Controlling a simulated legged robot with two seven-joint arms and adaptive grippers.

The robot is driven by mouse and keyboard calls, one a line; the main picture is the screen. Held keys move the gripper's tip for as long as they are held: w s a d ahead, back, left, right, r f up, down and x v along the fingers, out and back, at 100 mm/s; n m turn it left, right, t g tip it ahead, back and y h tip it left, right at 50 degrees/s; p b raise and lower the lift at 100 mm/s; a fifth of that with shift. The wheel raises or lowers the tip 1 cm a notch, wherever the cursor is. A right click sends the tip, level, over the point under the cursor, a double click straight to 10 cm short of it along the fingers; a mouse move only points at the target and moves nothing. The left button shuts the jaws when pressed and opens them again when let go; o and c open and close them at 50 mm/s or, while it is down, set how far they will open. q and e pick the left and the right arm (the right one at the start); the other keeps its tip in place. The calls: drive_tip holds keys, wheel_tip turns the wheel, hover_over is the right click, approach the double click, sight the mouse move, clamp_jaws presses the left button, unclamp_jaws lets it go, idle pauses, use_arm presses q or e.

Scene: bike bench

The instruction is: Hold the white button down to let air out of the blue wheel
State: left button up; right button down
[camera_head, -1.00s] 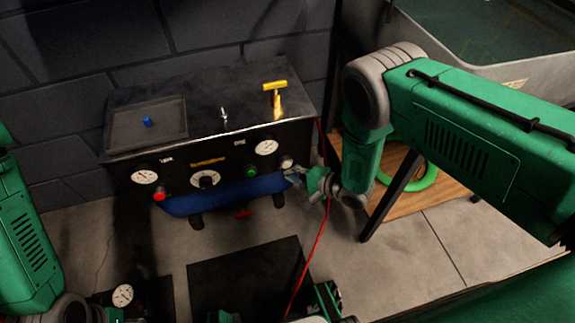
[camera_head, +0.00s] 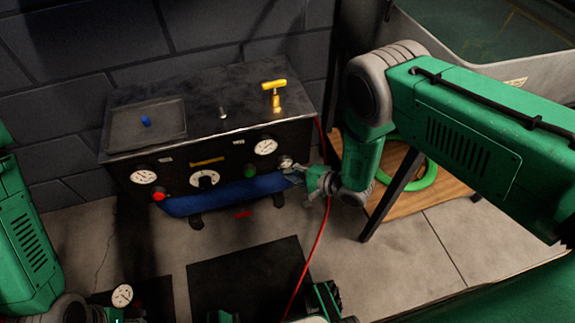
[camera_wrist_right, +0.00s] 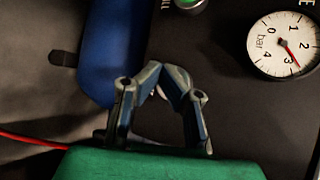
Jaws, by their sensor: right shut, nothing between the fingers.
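The white button (camera_head: 285,162) is at the right end of the black panel, right of the green button and below the right gauge. My right gripper (camera_head: 293,172) is shut and empty, with its tips at or just beside the white button; I cannot tell whether it is pressed. In the right wrist view the shut fingertips (camera_wrist_right: 166,72) cover most of the button, and only a pale sliver (camera_wrist_right: 162,91) shows behind them. The nearby gauge (camera_wrist_right: 284,45) has its red needle near 3 bar. I cannot identify a blue wheel. My left gripper is not clearly visible.
The black box (camera_head: 215,140) carries a yellow T-handle (camera_head: 275,95), a tray (camera_head: 122,133), a red button (camera_head: 158,196) and a green button (camera_head: 250,171). A blue tank (camera_head: 215,198) lies beneath. A red hose (camera_head: 318,245) runs close by my right gripper. A green ring (camera_head: 425,172) lies right.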

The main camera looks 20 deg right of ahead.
drive_tip(key=shift+w+b, duration=0.35)
drive_tip(key=shift+w, duration=0.35)
idle(2.5)
drive_tip(key=shift+s, duration=0.1)
idle(0.9)
drive_tip(key=shift+s+p, duration=0.45)
drive_tip(key=shift+s, duration=0.35)
drive_tip(key=shift+s+p, duration=1.1)
drive_tip(key=shift+s, duration=1.4)
